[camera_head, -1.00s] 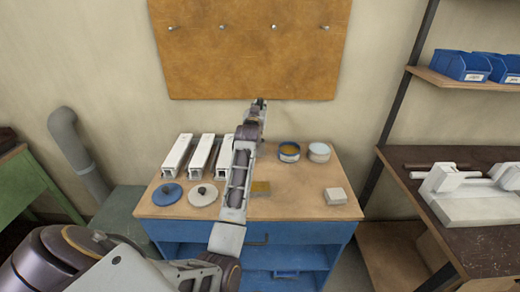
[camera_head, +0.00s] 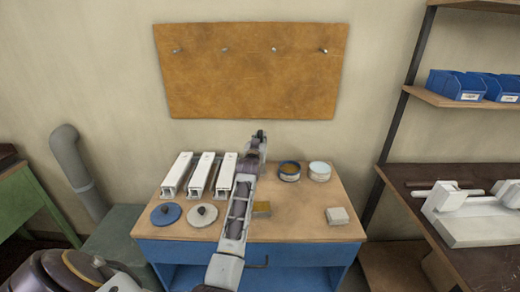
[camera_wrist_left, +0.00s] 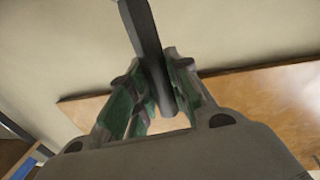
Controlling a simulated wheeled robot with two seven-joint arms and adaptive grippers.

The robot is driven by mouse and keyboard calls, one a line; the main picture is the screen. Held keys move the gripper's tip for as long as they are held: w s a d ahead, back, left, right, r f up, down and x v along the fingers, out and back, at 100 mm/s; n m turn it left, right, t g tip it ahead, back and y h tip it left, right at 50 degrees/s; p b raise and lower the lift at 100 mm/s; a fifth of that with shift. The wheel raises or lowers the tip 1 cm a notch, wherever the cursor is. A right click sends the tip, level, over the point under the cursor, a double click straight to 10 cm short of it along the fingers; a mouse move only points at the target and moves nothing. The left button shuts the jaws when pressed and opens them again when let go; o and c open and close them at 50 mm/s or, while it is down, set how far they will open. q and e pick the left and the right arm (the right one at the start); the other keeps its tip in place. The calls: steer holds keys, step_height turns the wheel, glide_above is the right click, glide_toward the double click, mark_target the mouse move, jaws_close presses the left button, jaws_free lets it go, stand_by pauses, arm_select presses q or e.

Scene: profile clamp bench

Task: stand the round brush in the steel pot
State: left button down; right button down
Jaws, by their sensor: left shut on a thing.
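My left gripper (camera_head: 256,146) is above the back of the blue bench and left of the two round pots. In the left wrist view its fingers (camera_wrist_left: 157,108) are shut on a dark, straight, handle-like piece, which I take to be the round brush (camera_wrist_left: 143,30). Its bristles cannot be made out. In the head view only a small dark tip of it (camera_head: 260,133) shows above the fingers. A pale grey pot (camera_head: 320,172), likely the steel one, stands at the bench's back right. My right gripper is out of view.
Three white profiles (camera_head: 201,174) lie at the bench's back left. A blue lid (camera_head: 166,215) and a grey lid (camera_head: 202,215) lie before them. A pegboard (camera_head: 250,75) hangs behind.

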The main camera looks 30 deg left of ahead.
arm_select(q)
steer(key=shift+f, duration=2.3)
steer(key=c, duration=1.3)
jaws_free()
